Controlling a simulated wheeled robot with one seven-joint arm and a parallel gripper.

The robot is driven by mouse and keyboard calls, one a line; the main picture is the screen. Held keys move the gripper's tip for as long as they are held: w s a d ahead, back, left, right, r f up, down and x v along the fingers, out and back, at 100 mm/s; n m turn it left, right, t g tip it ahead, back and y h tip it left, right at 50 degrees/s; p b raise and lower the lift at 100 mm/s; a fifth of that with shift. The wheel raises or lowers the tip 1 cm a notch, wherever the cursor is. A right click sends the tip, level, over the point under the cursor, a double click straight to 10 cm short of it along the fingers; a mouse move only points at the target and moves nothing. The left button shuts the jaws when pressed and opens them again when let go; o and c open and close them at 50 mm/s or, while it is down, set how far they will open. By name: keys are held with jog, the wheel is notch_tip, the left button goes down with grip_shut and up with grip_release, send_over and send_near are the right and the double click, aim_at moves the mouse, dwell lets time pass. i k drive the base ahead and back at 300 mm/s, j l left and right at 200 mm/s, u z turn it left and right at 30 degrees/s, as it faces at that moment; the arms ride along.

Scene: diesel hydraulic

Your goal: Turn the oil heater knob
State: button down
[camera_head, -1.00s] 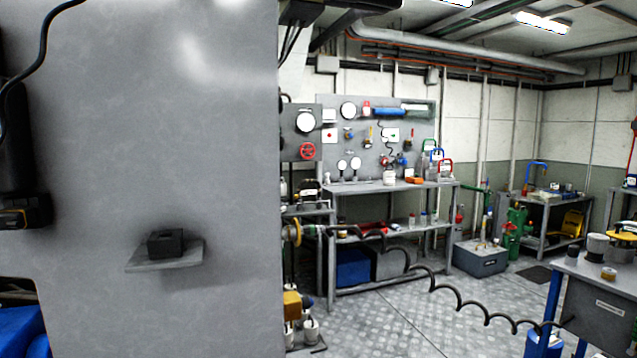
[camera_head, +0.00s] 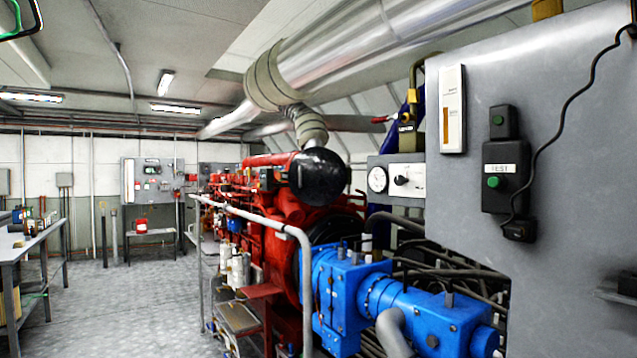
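A grey box (camera_head: 381,160) with a round white gauge (camera_head: 377,179) stands right of the middle. It carries a pale plate with a small dark knob (camera_head: 401,180). This may be the oil heater knob, but its lettering is too small to read. A black control box (camera_head: 506,165) with green buttons and a "TEST" label is on the large grey panel to the right. My gripper is not in view.
The large grey panel (camera_head: 575,130) fills the right side. A blue pump unit (camera_head: 410,310) and a red engine (camera_head: 262,225) lie below and beyond the gauge box, behind a grey handrail (camera_head: 260,219). Open floor (camera_head: 125,310) lies at the left, beside a workbench (camera_head: 25,250).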

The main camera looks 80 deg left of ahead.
aim_at(399, 180)
jog(key=u, duration=2.75)
